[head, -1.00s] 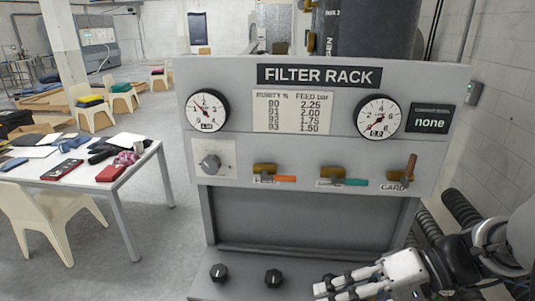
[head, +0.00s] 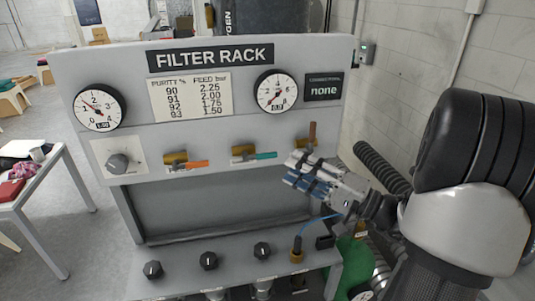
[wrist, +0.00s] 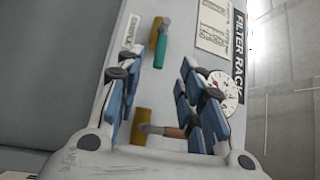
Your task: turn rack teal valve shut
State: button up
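The rack's teal valve (head: 253,154) is on the front panel, the middle of three lever valves. It has a brass body, and its teal lever lies horizontal, pointing right. In the wrist view the teal lever (wrist: 159,53) shows at the upper middle with its brass body above it. My gripper (head: 290,172) is open and empty, in front of the panel, to the right of and slightly below the teal valve. In the wrist view its fingers (wrist: 160,98) are spread apart, and the teal lever shows beyond the gap between them. I cannot see any contact.
The orange-lever valve (head: 187,163) is on the left. The valve with the upright brown lever (head: 312,132) is on the right, just above my gripper and partly hidden in the head view. Black knobs (head: 209,261) line the lower shelf. A ribbed dark hose (head: 378,165) runs at the right.

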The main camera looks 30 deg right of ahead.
aim_at(268, 155)
jog(key=x, duration=0.8)
jog(key=shift+w+a+p, duration=0.1)
jog(key=shift+w+p, duration=0.15)
jog(key=shift+p, duration=0.05)
jog(key=shift+c, duration=0.6)
grip_shut()
